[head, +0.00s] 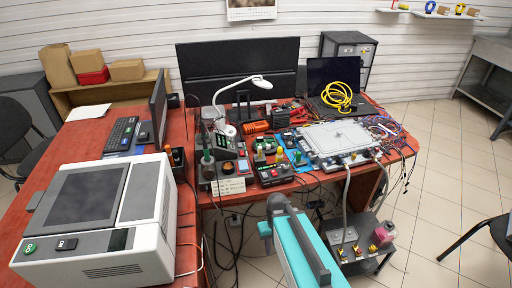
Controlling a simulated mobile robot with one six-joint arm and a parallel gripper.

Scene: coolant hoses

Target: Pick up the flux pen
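I cannot make out the flux pen for certain among the small tools on the red workbench (225,199). Several small tools and parts crowd the blue mat (288,141) in the middle of the bench, too small to tell apart. My teal and grey arm rises from the bottom of the head view, in front of the bench's front edge. My gripper's fingers do not show.
A large white machine (105,220) fills the left. A white-and-grey plate with hoses (340,138) takes the bench's right part, beside loose cables (388,135). A low cart (355,240) stands below right. A laptop (333,75) with yellow cable is behind.

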